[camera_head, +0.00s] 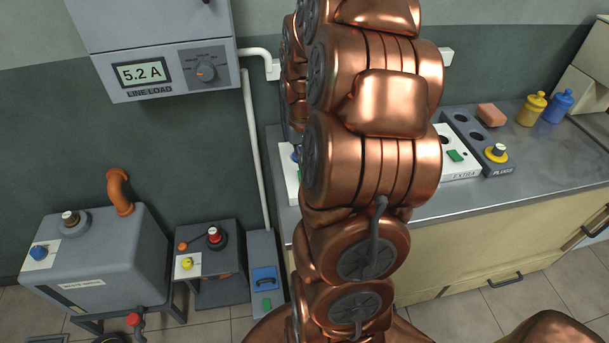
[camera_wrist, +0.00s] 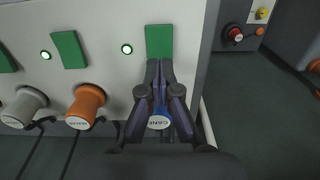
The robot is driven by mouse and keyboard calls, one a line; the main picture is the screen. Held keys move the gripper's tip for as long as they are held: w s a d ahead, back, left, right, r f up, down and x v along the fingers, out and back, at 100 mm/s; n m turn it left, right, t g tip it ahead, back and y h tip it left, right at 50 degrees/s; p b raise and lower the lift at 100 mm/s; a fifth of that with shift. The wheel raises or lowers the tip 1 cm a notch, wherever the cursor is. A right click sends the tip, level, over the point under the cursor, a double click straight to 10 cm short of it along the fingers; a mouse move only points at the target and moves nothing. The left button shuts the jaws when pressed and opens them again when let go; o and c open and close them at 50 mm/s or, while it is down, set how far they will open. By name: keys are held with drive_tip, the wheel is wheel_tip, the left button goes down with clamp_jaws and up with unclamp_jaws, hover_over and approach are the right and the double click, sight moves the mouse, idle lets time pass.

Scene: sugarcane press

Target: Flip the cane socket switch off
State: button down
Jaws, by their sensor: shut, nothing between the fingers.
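The cane socket switch is a green rocker (camera_wrist: 159,40) at the right end of a pale socket panel (camera_wrist: 105,20) in the wrist view. Below it sits a blue plug (camera_wrist: 158,122) labelled CANE, partly covered by my fingers. My gripper (camera_wrist: 160,64) is shut and empty, its fingertips at the lower edge of the green rocker. I cannot tell whether they touch it. A small green-white light (camera_wrist: 127,49) glows left of this rocker. In the head view my copper arm hides the gripper and most of the panel; its EXTRA end (camera_head: 461,170) shows.
More green rockers (camera_wrist: 69,49), an orange plug (camera_wrist: 87,106) and a grey plug (camera_wrist: 24,107) are left on the panel. A grey strip labelled PLUGS (camera_head: 493,160) lies beside it on the counter (camera_head: 530,165). A line load meter (camera_head: 143,73) reads 5.2 A.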

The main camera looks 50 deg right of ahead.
drive_tip(key=shift+f+b, duration=0.55)
drive_tip(key=shift+f, duration=0.55)
idle(0.7)
drive_tip(key=shift+r+p, duration=0.5)
drive_tip(key=shift+r, duration=3)
